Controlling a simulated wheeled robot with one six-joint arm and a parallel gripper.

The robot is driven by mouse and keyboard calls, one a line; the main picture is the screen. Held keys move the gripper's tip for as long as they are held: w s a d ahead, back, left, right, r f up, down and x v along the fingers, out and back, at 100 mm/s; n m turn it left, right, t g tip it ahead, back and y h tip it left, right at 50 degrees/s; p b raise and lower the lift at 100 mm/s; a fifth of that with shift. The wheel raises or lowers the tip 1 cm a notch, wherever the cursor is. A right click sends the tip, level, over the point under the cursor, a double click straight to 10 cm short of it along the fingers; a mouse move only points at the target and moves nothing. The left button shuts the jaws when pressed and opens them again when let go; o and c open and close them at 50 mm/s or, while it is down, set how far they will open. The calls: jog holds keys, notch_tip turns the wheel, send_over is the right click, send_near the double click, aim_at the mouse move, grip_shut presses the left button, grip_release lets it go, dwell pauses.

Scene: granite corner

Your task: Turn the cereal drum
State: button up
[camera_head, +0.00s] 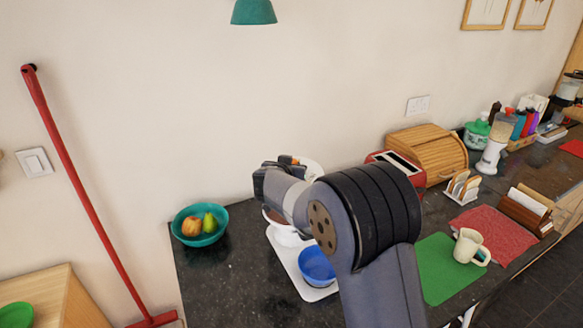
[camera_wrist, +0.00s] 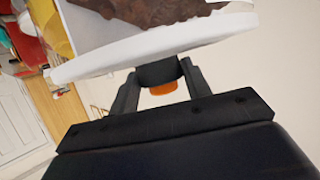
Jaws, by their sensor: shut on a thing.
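The cereal dispenser stands mostly behind my arm in the head view, where only parts of its white body (camera_head: 308,168) show. In the wrist view its white rim (camera_wrist: 150,50) and the brown cereal (camera_wrist: 150,12) fill the top. A dark knob (camera_wrist: 158,73) with an orange part (camera_wrist: 163,89) sits just below the rim. My gripper (camera_wrist: 160,85) is shut on this knob, one finger on each side. In the head view the fingertips and knob are hard to make out. A blue bowl (camera_head: 317,266) stands on the white tray (camera_head: 290,265) below the dispenser.
A teal fruit bowl (camera_head: 201,238) stands to the left on the dark counter. To the right are a green mat (camera_head: 440,272) with a cream mug (camera_head: 467,246), a red toaster (camera_head: 397,160), a wooden bread box (camera_head: 430,152) and a toast rack (camera_head: 462,187).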

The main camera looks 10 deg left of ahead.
jog(key=m+h, duration=0.2)
jog(key=m+g+h, duration=0.1)
jog(key=h, duration=0.1)
jog(key=shift+w+a+r+m, duration=0.15)
jog(key=shift+a+m, duration=0.15)
jog(key=shift+a, duration=0.05)
jog(key=shift+w+a+m+g+h, duration=0.15)
jog(key=shift+m+g+h, duration=0.85)
jog(key=shift+m+h, duration=0.65)
jog(key=o, duration=1.4)
jog(key=shift+c, duration=0.2)
jog(key=b+v, duration=0.2)
jog(key=v, duration=0.8)
jog(key=shift+s+a+g, duration=0.25)
jog(key=shift+a+g, duration=0.05)
jog(key=shift+r, duration=0.1)
